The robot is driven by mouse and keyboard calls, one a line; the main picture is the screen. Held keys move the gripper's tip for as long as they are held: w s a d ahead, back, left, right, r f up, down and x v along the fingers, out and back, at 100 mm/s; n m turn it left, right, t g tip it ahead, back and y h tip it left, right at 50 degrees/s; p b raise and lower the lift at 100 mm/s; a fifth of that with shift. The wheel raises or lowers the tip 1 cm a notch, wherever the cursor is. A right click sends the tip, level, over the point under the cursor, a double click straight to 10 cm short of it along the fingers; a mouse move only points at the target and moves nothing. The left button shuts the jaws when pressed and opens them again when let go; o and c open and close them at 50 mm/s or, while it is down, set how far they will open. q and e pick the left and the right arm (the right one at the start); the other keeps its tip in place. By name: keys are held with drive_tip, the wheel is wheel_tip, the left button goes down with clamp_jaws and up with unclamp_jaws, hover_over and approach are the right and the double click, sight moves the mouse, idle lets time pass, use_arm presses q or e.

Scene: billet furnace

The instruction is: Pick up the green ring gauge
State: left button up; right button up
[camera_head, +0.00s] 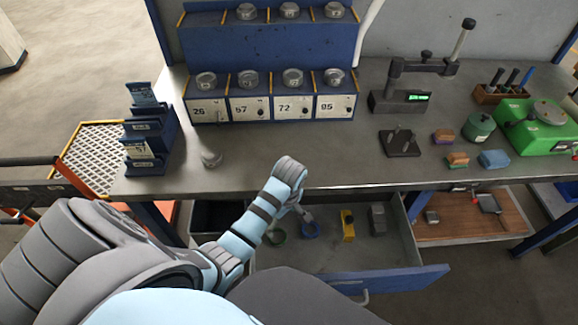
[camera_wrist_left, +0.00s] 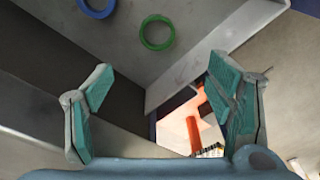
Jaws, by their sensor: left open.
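The green ring gauge (camera_head: 276,241) lies flat in the open drawer, next to a blue ring (camera_head: 311,231). In the left wrist view the green ring (camera_wrist_left: 144,39) is at the top centre, with the blue ring (camera_wrist_left: 97,12) to its upper left, cut by the frame edge. My left gripper (camera_head: 301,208) is above the drawer at the bench front edge. In the wrist view the left gripper (camera_wrist_left: 160,82) has its fingers wide apart with nothing between them, and both rings are beyond the fingertips. My right gripper is not in view.
The drawer (camera_head: 385,282) also holds a yellow block (camera_head: 347,225) and a grey block (camera_head: 378,219). The bench front edge overhangs it. A small metal piece (camera_head: 211,159) stands on the bench, in front of numbered boxes (camera_head: 252,108). The bench's middle is clear.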

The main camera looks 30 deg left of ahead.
sight(277, 238)
use_arm(q)
drive_tip(key=f+b, duration=0.1)
drive_tip(key=f, duration=0.3)
drive_tip(key=a+f+b, duration=0.1)
drive_tip(key=f+b, duration=0.1)
drive_tip(key=f, duration=0.3)
drive_tip(key=f+b, duration=0.2)
drive_tip(key=f, duration=0.3)
drive_tip(key=shift+a, duration=0.2)
drive_tip(key=shift+w, duration=0.1)
drive_tip(key=shift+r, duration=0.1)
drive_tip(key=c, duration=1.3)
